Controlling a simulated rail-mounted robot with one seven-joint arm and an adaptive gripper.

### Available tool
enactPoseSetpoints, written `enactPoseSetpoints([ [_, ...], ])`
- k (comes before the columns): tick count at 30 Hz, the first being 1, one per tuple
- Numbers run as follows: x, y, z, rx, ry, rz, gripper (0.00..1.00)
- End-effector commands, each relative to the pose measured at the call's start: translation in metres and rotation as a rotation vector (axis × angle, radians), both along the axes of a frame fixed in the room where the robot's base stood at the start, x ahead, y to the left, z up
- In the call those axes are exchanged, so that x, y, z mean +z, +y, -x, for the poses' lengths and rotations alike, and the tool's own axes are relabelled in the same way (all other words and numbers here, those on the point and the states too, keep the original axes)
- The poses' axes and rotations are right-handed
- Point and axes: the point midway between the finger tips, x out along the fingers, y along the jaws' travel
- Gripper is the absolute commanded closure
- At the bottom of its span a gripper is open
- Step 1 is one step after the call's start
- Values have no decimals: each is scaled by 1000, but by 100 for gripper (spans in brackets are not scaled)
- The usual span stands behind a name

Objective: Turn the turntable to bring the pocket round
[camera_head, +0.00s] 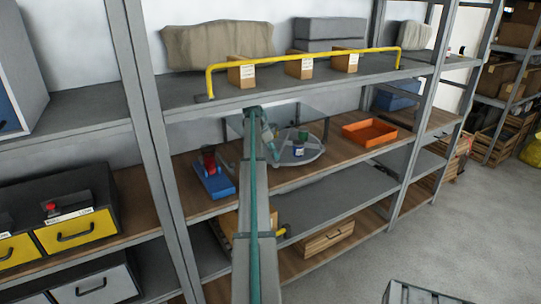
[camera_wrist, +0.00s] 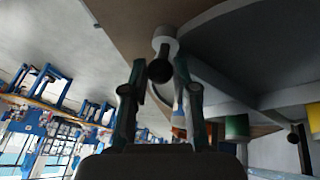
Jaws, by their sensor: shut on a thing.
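The turntable (camera_head: 308,157) is a round grey disc on the wooden middle shelf, partly hidden behind my arm. A blue-and-white can (camera_head: 298,151) and a green can (camera_head: 303,136) stand on it. In the wrist view the turntable (camera_wrist: 225,45) fills the upper right, with a raised divider and a green-and-white can (camera_wrist: 237,127). A peg-like knob (camera_wrist: 164,38), pale with a dark end, stands at the turntable's rim. My gripper (camera_wrist: 160,76) is shut on this knob, one finger on each side. In the head view my arm mostly hides the grip.
An orange tray (camera_head: 369,132) stands right of the turntable. A blue fixture with a red part (camera_head: 212,175) stands to the left. A yellow rail (camera_head: 300,60) runs along the shelf above, and grey shelf posts (camera_head: 160,125) flank the bay.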

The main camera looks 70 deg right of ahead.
Motion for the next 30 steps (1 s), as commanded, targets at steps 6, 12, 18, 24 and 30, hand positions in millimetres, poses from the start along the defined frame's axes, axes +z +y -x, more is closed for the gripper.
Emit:
enactPoseSetpoints([
  [6,1,-1,0,-3,0,1,100],
  [12,1,-1,1,-3,0,1,65],
  [18,0,-1,1,-2,0,1,47],
  [24,0,0,0,-1,0,0,47],
  [30,1,9,-11,54,0,0,47],
])
